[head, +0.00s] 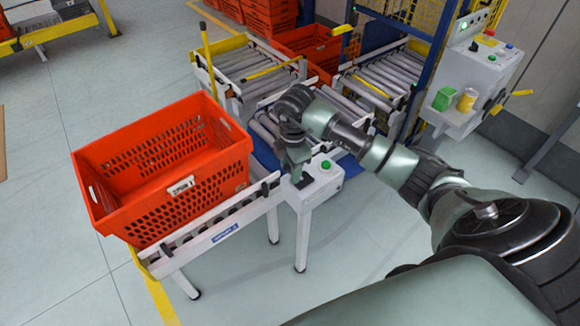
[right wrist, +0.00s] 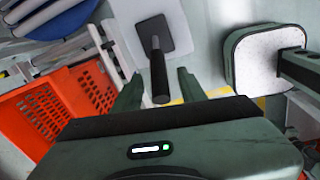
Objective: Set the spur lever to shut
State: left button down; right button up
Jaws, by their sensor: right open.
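A short black lever (right wrist: 159,75) stands up from a dark square plate (right wrist: 163,33) on a white box in the right wrist view. Its knob points toward the camera. In the head view the white box (head: 322,186) stands at the end of the near conveyor, with a green button on top; the lever is mostly hidden by my right gripper (head: 299,170). The gripper points down over the box. In the right wrist view its open fingers (right wrist: 158,88) are on either side of the lever, apart from it. My left gripper is out of view.
An orange tote (head: 160,165) sits on the near conveyor (head: 225,222), left of the box. Roller conveyors (head: 255,62) and another orange tote (head: 310,45) lie behind. A yellow upright lever (head: 207,55) stands at the back left. A control panel (head: 482,65) stands right, with cups on its ledge.

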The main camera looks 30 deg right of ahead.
jog(key=shift+f, duration=0.35)
grip_shut()
dwell(1.2)
